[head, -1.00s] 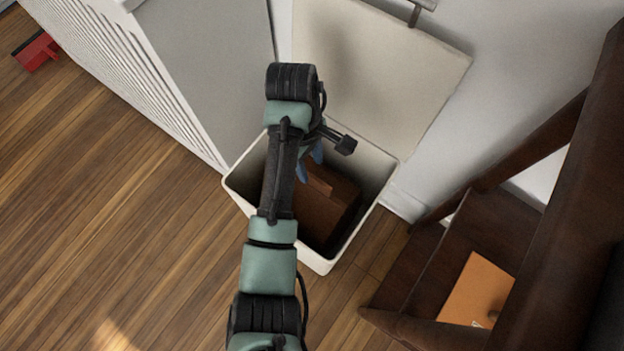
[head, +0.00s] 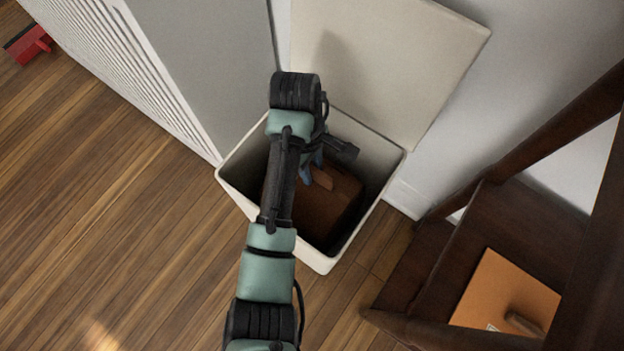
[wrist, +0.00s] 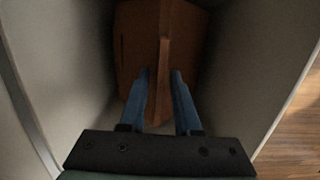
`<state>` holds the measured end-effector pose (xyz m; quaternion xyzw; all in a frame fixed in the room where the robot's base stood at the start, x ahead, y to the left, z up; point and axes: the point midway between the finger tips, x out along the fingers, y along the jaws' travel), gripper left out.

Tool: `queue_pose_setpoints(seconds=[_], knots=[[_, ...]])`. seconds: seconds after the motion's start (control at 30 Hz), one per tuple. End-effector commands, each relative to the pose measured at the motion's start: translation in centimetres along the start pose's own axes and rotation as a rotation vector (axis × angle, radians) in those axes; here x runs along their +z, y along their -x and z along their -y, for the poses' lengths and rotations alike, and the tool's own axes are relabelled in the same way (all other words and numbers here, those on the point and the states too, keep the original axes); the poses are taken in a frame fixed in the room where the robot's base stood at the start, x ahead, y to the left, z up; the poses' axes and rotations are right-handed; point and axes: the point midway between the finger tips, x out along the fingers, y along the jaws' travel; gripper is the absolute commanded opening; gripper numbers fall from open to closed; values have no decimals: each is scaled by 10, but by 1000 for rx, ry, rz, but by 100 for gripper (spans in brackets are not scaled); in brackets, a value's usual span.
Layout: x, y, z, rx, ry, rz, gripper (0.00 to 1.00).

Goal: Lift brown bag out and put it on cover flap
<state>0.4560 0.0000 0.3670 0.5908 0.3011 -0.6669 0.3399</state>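The brown bag (head: 333,204) sits inside the cream bin (head: 228,186), and my arm hides part of it. The cream cover flap (head: 395,65) stands open at the back of the bin against the wall. My gripper (head: 313,178) is down inside the bin at the top of the bag, partly hidden by my arm in the head view. In the wrist view, the blue fingers of my gripper (wrist: 161,74) are apart, one on each side of a narrow upright brown ridge on the bag (wrist: 188,45). A gap shows between the fingers and the ridge.
The bin walls are close around my gripper. A dark wooden stair-like piece of furniture (head: 421,270) with an orange folder-like item (head: 506,290) stands at the right. A grey-white panel (head: 205,60) is behind left. Wooden floor is clear at left, with a red object (head: 30,44) far off.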

Motion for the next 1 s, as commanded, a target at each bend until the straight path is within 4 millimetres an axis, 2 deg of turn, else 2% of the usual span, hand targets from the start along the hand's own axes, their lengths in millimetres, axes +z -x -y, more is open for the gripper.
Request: queue_pose_setpoints(seconds=[0.03, 0.13, 0.17, 1.0], knots=[[0, 0, 0, 0, 0, 0, 20], [0, 0, 0, 0, 0, 0, 2], [0, 0, 0, 0, 0, 0, 0], [0, 0, 0, -1, 0, 0, 0]])
